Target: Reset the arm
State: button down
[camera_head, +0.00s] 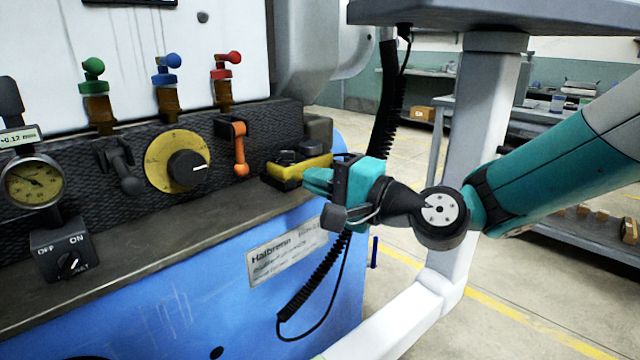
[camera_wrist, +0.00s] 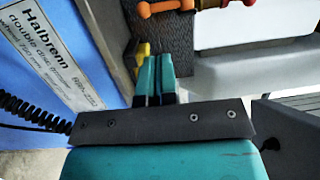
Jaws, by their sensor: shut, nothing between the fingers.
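My gripper (camera_head: 318,181) is in the middle of the head view, at the right end of the machine's ledge. Its teal fingers point left toward the machine. In the wrist view the two fingers (camera_wrist: 154,78) lie side by side, closed, with nothing between them. In the head view the fingertips appear close to a yellow and black block (camera_head: 297,170) on the ledge; I cannot tell whether they touch it. My teal arm reaches in from the right.
The blue grinder (camera_head: 200,290) carries a gauge (camera_head: 34,183), a yellow dial (camera_head: 178,160), an orange lever (camera_head: 240,150) and green, blue and red valves. A white post (camera_head: 480,130) stands behind my arm. A black coiled cable (camera_head: 315,285) hangs below my gripper.

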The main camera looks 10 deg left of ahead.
jog(key=shift+d, duration=0.15)
jog(key=s+d+f+n+g+h, duration=0.3)
jog(key=s+d+n+h, duration=0.25)
jog(key=s+d, duration=0.65)
jog(key=s+d+f+n+g+h, duration=0.3)
jog(key=s+d+n+h, duration=0.3)
jog(key=s+d, duration=0.55)
notch_tip(320, 180, up, 20)
jog(key=d+h+p, duration=0.1)
jog(key=d+p, duration=0.1)
jog(key=p, duration=1.7)
jog(key=shift+w+d+f+m+h, duration=0.25)
jog(key=shift+w+d+m+h, duration=0.05)
jog(key=shift+w+m+h, duration=0.1)
